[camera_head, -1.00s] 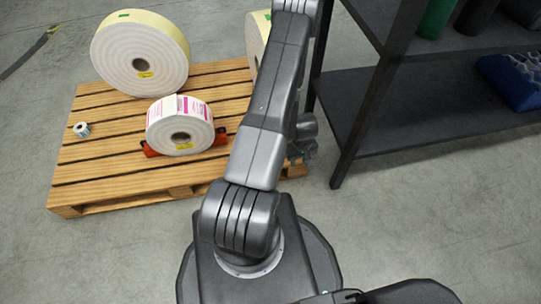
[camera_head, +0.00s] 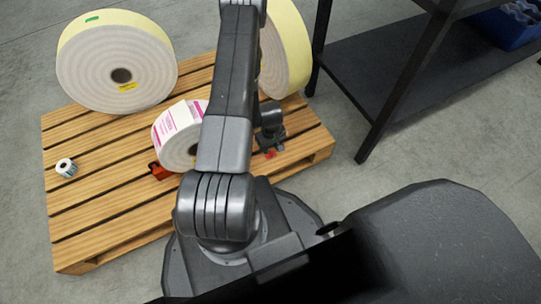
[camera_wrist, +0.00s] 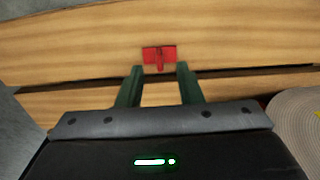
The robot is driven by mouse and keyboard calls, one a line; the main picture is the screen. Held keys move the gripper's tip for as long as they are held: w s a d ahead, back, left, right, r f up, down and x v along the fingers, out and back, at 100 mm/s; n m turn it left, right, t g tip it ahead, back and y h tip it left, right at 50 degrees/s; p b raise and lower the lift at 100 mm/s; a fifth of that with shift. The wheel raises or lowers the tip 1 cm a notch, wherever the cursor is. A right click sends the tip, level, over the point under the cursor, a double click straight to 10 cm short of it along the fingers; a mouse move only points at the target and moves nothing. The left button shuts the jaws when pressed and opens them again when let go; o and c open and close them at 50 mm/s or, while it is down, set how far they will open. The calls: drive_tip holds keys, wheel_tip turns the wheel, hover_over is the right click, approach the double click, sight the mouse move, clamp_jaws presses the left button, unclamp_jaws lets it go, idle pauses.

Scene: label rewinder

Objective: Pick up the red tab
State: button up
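The red tab (camera_wrist: 160,58) is a small flat red piece with a raised middle rib, lying on a wooden pallet plank in the wrist view. My gripper (camera_wrist: 159,73) is open and empty, its two green fingers apart. In the picture the tab sits just beyond the fingertips, roughly centred between them. The height gap between fingers and tab is hard to tell. In the head view my gripper (camera_head: 269,140) is low over the right part of the pallet, with a bit of red (camera_head: 270,154) showing beside it, partly hidden.
The pallet (camera_head: 95,228) carries a large roll (camera_head: 115,70), another large roll (camera_head: 285,50) behind my arm, a pink-labelled roll (camera_head: 178,128) on an orange-red cradle (camera_head: 157,171) and a tiny roll (camera_head: 66,168). A dark shelf (camera_head: 420,70) stands at the right.

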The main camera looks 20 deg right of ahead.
wheel_tip(320, 180, down, 3)
drive_tip(key=shift+f+b, duration=0.1)
drive_tip(key=shift+b, duration=0.55)
clamp_jaws()
drive_tip(key=shift+r+p, duration=1.25)
drive_tip(key=shift+r, duration=0.7)
drive_tip(key=shift+s+d+f+b, duration=0.1)
drive_tip(key=shift+s+f+b, duration=0.25)
drive_tip(key=shift+b, duration=0.3)
drive_tip(key=shift+s+b, duration=0.3)
drive_tip(key=shift+s, duration=0.15)
drive_tip(key=s+d+p, duration=0.1)
drive_tip(key=s, duration=1.5)
drive_tip(key=shift+r, duration=0.2)
